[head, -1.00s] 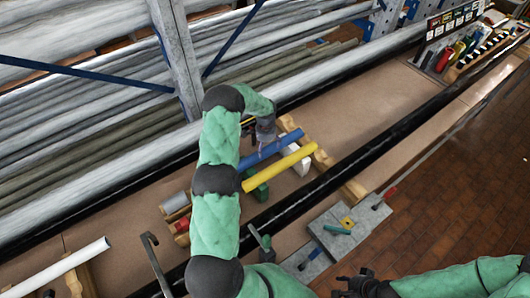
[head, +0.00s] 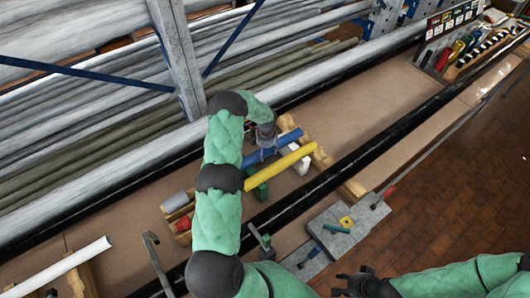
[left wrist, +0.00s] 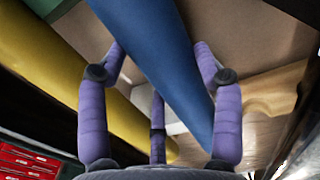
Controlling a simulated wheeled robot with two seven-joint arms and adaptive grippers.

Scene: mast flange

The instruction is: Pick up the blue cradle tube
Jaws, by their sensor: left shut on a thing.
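The blue tube (head: 288,137) lies slanted beside the yellow tube (head: 280,167) on the bench. My left gripper (head: 266,152) is over the blue tube's middle and shut on it. In the left wrist view the blue tube (left wrist: 170,55) runs between my purple fingers (left wrist: 160,95). The yellow tube (left wrist: 55,70) lies apart from them, to the left. My right gripper (head: 358,286) is at the bottom edge of the head view, away from the tubes; its finger opening is unclear.
A green block (head: 257,188) and a white block (head: 300,160) are by the tubes. A long black pipe (head: 330,181) runs along the bench front. Racked pipes (head: 90,110) stand behind. Bare bench (head: 365,105) lies to the right.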

